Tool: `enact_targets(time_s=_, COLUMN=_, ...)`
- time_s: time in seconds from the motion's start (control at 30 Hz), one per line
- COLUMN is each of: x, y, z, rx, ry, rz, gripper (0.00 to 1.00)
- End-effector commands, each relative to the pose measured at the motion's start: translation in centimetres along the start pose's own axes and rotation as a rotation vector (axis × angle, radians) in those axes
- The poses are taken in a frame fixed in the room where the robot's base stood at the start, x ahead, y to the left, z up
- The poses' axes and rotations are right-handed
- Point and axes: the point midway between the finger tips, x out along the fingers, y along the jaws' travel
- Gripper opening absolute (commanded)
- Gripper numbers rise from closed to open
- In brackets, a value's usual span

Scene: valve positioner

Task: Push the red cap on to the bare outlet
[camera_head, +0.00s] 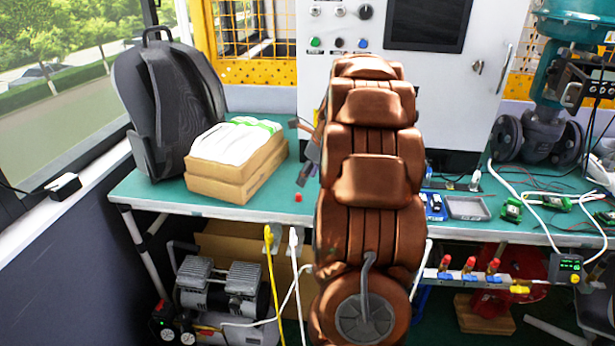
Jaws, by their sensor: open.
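A small red cap (298,198) lies on the green tabletop near its front edge, left of my brown arm. My gripper (305,170) shows only in part at the left side of the arm, above and just behind the cap. It is open, and the cap lies apart from it on the table. A manifold bar (480,277) sits below the table's front edge at the right, with several fittings. Three of them carry red tops (468,264). The bare outlet cannot be made out at this size; my arm may hide part of the bar.
A cardboard box (235,178) with white packets and a black backpack (170,110) stand left on the table (160,196). A blue tray (433,206), circuit boards (511,209) and a teal valve (560,60) are at right. A yellow cable (272,270) hangs in front. A compressor (215,290) stands below.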

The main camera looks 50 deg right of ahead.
Motion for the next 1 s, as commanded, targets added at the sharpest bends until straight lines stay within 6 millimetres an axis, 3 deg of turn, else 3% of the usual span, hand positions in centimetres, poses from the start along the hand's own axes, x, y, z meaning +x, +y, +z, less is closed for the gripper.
enact_targets(time_s=0.6, x=7.0, y=0.2, z=0.0, rx=-0.004, ry=0.002, rz=0.003, gripper=0.47)
enact_targets(time_s=0.93, x=7.5, y=0.1, z=0.1, rx=-0.005, ry=0.001, rz=0.001, gripper=0.47)
enact_targets(time_s=1.0, x=7.5, y=0.1, z=0.1, rx=-0.005, ry=0.001, rz=0.001, gripper=0.41)
